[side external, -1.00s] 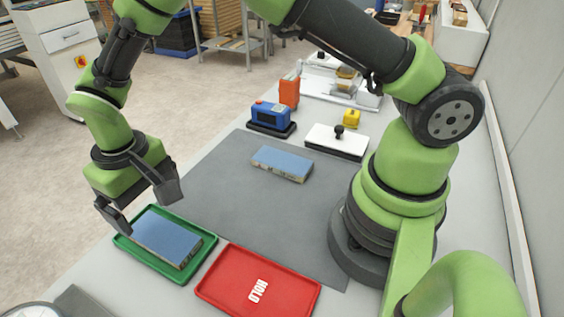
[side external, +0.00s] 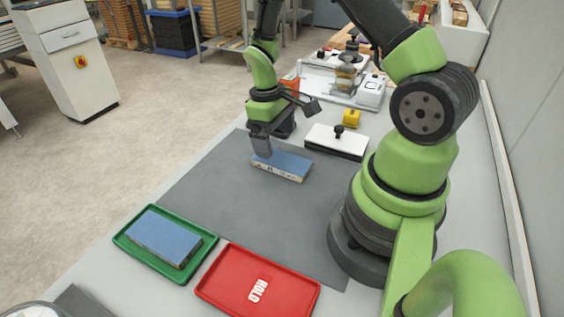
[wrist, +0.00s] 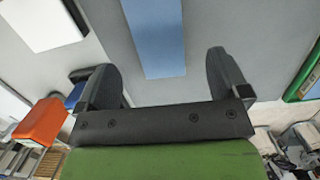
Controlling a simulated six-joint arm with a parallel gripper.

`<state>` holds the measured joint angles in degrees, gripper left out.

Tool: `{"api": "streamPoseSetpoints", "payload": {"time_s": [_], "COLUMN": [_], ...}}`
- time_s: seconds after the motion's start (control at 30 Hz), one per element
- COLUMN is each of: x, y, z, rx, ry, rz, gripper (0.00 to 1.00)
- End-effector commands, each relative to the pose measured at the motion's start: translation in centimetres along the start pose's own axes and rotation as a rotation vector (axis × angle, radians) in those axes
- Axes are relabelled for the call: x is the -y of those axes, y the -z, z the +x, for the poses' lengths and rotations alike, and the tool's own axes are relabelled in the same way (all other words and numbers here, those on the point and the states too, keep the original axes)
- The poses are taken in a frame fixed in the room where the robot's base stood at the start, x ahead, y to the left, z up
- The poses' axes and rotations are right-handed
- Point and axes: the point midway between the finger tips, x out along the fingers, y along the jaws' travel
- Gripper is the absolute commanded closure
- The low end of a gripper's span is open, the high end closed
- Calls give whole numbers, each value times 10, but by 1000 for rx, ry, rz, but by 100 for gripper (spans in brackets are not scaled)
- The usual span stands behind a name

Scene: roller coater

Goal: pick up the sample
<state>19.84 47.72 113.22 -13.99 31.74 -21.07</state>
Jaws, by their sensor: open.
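A blue-topped flat block, the sample (side external: 284,165), lies on the grey mat. My gripper (side external: 288,130) is above its far left end, with open, empty jaws. In the wrist view the sample (wrist: 156,35) runs up from between the two fingers of my gripper (wrist: 165,82), apart from both. A second blue-topped block (side external: 165,237) lies in the green tray (side external: 207,245) at the near left.
A red tray (side external: 285,295) marked HOLD is empty beside the green one. The mat's middle (side external: 245,205) is clear.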

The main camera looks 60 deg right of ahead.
Motion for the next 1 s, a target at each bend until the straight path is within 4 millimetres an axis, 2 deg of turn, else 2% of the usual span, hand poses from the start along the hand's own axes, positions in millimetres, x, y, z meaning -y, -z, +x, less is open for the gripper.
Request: {"api": "streamPoseSetpoints", "payload": {"time_s": [0.13,0.4,0.7,0.77,0.93,1.0], "x": [0,-2,-2,-2,-2,-2], "y": [-2,-5,-4,-4,-4,-4], "z": [13,51,56,56,56,56], "rx": [3,2,-1,-1,-1,-1], "ry": [1,1,0,0,0,0], "rz": [1,0,1,1,1,1], "gripper": [6,6,6,18,57,60]}}
